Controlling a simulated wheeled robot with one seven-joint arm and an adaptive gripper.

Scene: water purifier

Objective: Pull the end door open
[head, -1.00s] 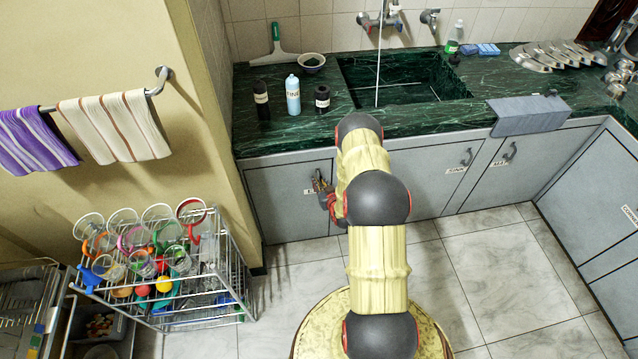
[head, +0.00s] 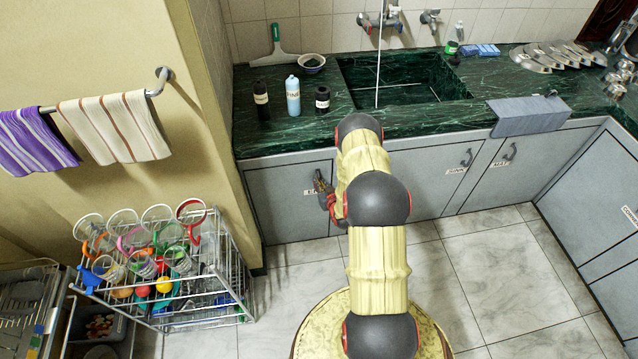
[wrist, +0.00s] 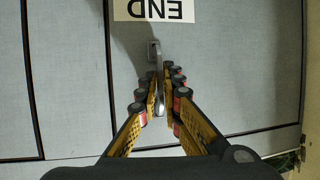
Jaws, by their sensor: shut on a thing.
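The end door (head: 281,204) is the grey cabinet door at the far left under the counter, and it looks closed and flush with the cabinet front. In the wrist view its white END label (wrist: 153,10) appears upside down at the top of the door panel (wrist: 225,75). Its metal handle (wrist: 155,62) stands out just below the label. My gripper (wrist: 158,84) is shut on the handle, with one finger on each side of it. In the head view my gripper (head: 323,188) is at the door, partly hidden by my arm.
A wire rack (head: 215,265) with cups stands on the floor to the left of the door. The floor (head: 480,275) in front of the cabinets is clear. Bottles (head: 292,95) stand on the dark green counter (head: 345,130). Other doors (head: 430,175) to the right are closed.

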